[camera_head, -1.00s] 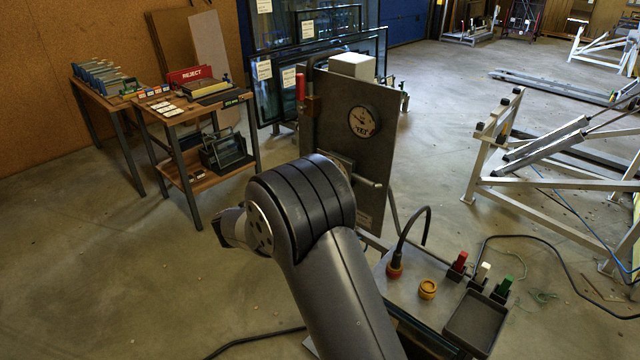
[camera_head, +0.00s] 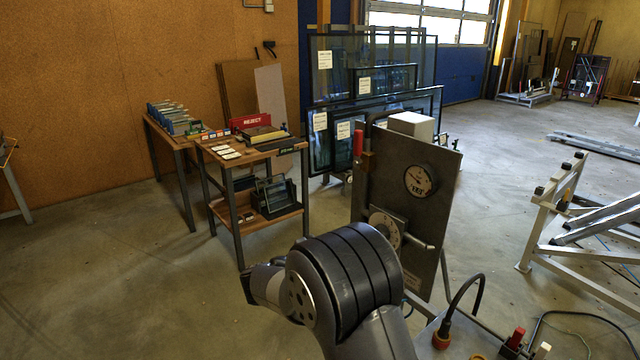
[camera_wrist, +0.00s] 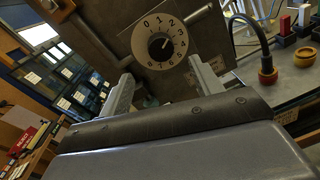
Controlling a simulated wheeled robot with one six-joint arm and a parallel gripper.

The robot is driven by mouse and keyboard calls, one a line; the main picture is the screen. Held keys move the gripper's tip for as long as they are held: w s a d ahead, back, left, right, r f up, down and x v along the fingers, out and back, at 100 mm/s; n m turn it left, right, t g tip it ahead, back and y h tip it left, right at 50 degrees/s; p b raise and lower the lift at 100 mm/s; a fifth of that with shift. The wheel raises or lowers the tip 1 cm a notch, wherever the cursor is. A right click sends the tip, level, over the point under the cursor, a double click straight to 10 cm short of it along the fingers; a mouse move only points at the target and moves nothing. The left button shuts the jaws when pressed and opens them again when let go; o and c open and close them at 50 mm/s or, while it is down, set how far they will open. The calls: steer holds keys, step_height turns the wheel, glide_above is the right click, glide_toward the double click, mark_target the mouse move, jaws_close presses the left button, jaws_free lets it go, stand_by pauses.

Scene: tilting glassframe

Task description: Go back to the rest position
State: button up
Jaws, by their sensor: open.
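In the wrist view my gripper (camera_wrist: 162,98) shows two grey fingers spread apart with nothing between them. A round white dial (camera_wrist: 160,42) with numbers and a dark knob lies beyond the fingers on a dark upright panel (camera_wrist: 100,22). In the head view my folded arm stands in front of the panel (camera_head: 440,170). The dial (camera_head: 385,229) shows just above my arm, partly hidden. The gripper's fingers are hidden in the head view.
A gauge (camera_head: 418,181), a red handle (camera_head: 358,143) and a metal bar handle (camera_head: 425,245) are on the panel. A wooden work table with a red REJECT sign (camera_head: 250,121) stands left. A white frame stand (camera_head: 560,215) is at right. The floor at left is clear.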

steer(key=p+x, duration=0.1)
steer(key=x, duration=0.8)
steer(key=b+v, duration=0.2)
steer(key=v, duration=0.9)
steer(key=w+d+m+b, duration=0.2)
steer(key=d+m+b, duration=0.2)
steer(key=m, duration=0.6)
steer(key=w+d+m+t+y+b, duration=0.1)
steer(key=w+d+m+b, duration=0.2)
steer(key=m, duration=0.8)
steer(key=d+b, duration=0.2)
steer(key=b, duration=0.2)
steer(key=shift+w+d+f, duration=0.25)
steer(key=shift+f, duration=0.1)
